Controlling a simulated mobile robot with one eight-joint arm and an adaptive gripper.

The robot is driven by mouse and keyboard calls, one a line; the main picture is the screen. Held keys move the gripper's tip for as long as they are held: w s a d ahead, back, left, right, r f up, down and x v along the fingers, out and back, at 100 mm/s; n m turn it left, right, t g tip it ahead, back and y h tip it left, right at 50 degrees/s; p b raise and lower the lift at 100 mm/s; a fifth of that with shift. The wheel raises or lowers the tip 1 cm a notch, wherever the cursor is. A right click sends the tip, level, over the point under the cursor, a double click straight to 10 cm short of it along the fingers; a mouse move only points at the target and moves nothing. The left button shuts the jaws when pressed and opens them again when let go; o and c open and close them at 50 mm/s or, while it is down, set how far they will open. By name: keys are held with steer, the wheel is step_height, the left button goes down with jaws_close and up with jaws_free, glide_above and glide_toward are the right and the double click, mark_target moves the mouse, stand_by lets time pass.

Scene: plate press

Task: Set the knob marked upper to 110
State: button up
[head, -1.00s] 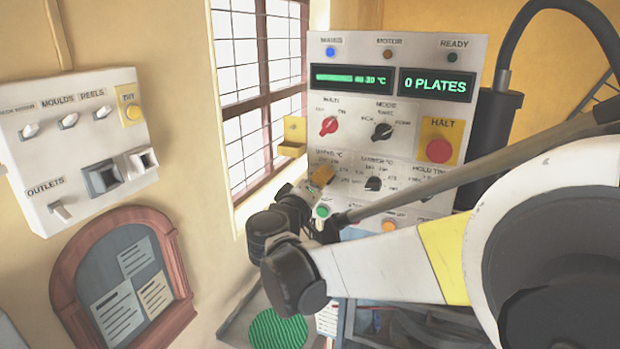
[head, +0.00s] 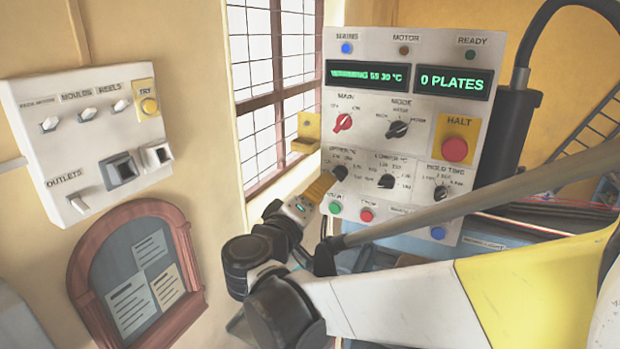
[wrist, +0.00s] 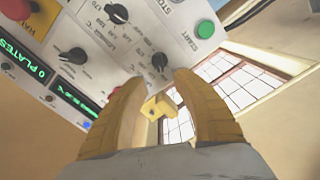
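The upper knob (head: 340,172) is a small black dial low on the left of the white control panel (head: 400,52). In the wrist view the upper knob (wrist: 160,61) shows just beyond the fingertips. Its scale is too small to read surely, and I cannot tell its exact setting. My gripper (head: 324,184) has yellow fingers and sits just left of and below the knob. In the wrist view my gripper (wrist: 158,82) is open, with a clear gap and nothing between its fingers. I cannot tell whether a fingertip touches the knob.
The lower knob (head: 387,181) and hold-time knob (head: 441,192) stand to the right. The green start button (head: 335,208) and red stop button (head: 366,215) are close below. The red halt button (head: 454,150) is higher right. A yellow bracket (head: 308,132) is by the window.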

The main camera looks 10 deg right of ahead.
steer(key=v, duration=0.3)
steer(key=shift+s, duration=0.1)
stand_by(1.4)
